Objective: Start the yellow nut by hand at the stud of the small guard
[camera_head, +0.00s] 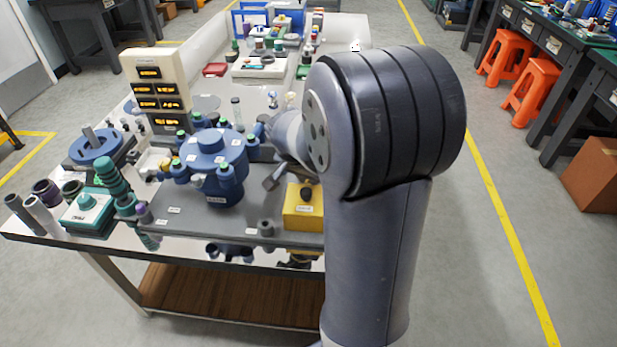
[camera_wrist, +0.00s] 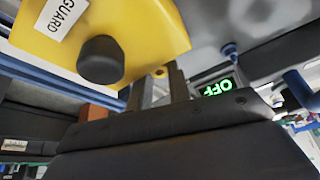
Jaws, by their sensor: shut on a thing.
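The small yellow guard (camera_head: 301,217) is a box at the front right of the grey plate, with a dark knob on it. In the wrist view the guard (camera_wrist: 150,25) fills the upper left, with its GUARD label and dark knob (camera_wrist: 101,60). My gripper (camera_wrist: 158,80) is close by the guard, and a small bit of the yellow nut (camera_wrist: 160,71) shows between its fingers. In the head view my gripper (camera_head: 272,178) is just left of and behind the guard, partly hidden by my arm. I cannot make out the stud or whether the nut touches it.
A blue housing (camera_head: 212,155) with several green-topped posts stands left of my gripper on the grey plate (camera_head: 190,212). A teal box (camera_head: 87,208) and a display stand (camera_head: 152,80) are further left. A green OFF display (camera_wrist: 218,88) shows in the wrist view.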

